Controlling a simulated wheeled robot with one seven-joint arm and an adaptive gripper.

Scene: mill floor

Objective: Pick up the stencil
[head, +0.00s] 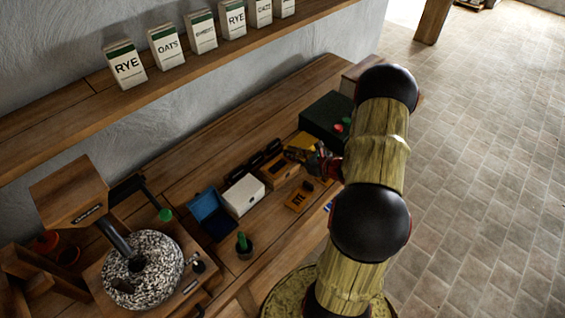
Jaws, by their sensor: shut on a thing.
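The stencil (297,200) is a small flat yellow-brown plate with dark letters that read RYE. It shows at the front part of the wooden bench, just left of my arm. My gripper (316,172) is small in the head view, close above and right of the stencil's upper end. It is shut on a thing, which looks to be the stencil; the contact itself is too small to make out. I cannot tell whether the stencil touches the bench top.
On the bench (215,160) stand a white box (243,195), an open blue box (211,213), a wooden box (278,170), a dark green case (327,117) and a small potted cactus (244,246). A stone mill (142,272) stands left. Labelled bags (125,66) line the shelf above.

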